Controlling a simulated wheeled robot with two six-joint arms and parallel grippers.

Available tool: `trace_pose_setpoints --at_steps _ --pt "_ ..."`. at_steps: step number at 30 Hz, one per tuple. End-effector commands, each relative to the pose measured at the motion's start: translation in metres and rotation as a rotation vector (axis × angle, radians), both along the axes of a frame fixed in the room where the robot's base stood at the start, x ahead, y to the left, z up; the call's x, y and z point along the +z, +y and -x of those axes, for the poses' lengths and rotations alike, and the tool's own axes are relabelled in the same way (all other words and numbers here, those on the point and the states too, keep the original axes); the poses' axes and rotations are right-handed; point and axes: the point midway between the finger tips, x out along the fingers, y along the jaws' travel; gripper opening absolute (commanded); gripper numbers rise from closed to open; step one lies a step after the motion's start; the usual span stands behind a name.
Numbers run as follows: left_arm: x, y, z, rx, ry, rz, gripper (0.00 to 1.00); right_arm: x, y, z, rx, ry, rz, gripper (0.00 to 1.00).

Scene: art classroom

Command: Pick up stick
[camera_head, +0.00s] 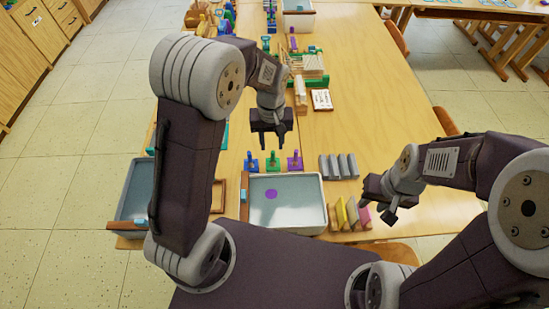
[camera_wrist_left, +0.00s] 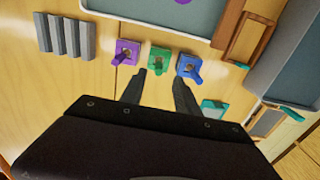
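Three small square stands, each with a short stick in its own colour, stand in a row: blue (camera_head: 252,163), green (camera_head: 273,162) and purple (camera_head: 294,161). In the left wrist view the purple (camera_wrist_left: 125,52), green (camera_wrist_left: 158,60) and blue (camera_wrist_left: 188,66) ones show from above. I cannot tell which stick the task means. My left gripper (camera_head: 273,146) is open and empty, behind the row in the head view. In the left wrist view its fingertips (camera_wrist_left: 160,80) point toward the green and blue stands, apart from them. My right gripper (camera_head: 378,214) looks open and empty at the table's right front.
A grey tray (camera_head: 318,224) with a purple disc (camera_head: 271,194) lies in front of the stands. Another tray (camera_head: 133,208) is at left. Grey bars (camera_head: 338,166) and coloured slabs (camera_head: 352,213) stand at right. A white card (camera_head: 321,100) and a rack (camera_head: 309,66) are further back.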

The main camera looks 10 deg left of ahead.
Motion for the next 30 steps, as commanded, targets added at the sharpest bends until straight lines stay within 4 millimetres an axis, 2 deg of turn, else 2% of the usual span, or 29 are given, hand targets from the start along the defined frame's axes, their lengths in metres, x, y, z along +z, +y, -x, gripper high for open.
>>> trace_pose_setpoints --at_steps 6,12,19,27,28,30 --pt "-0.033 0.0 0.001 0.0 0.005 -0.001 0.38 -0.003 0.0 0.0 0.0 0.0 0.0 0.33" --pt "-0.042 -0.001 0.0 0.0 0.003 -0.001 0.38 -0.003 0.0 0.0 0.0 0.0 0.0 0.33" --pt "-0.082 -0.003 -0.001 0.0 0.004 -0.001 0.38 -0.006 0.0 0.0 0.0 0.0 0.0 0.33" --pt "-0.088 -0.003 -0.002 0.0 0.001 -0.001 0.38 -0.005 0.0 0.0 0.0 0.0 0.0 0.33" --pt "-0.088 -0.003 -0.002 0.0 0.001 -0.001 0.35 -0.005 0.0 0.0 0.0 0.0 0.0 0.33" --pt "-0.088 -0.002 -0.002 0.0 0.001 -0.001 0.15 -0.005 0.0 0.0 0.0 0.0 0.0 0.33"
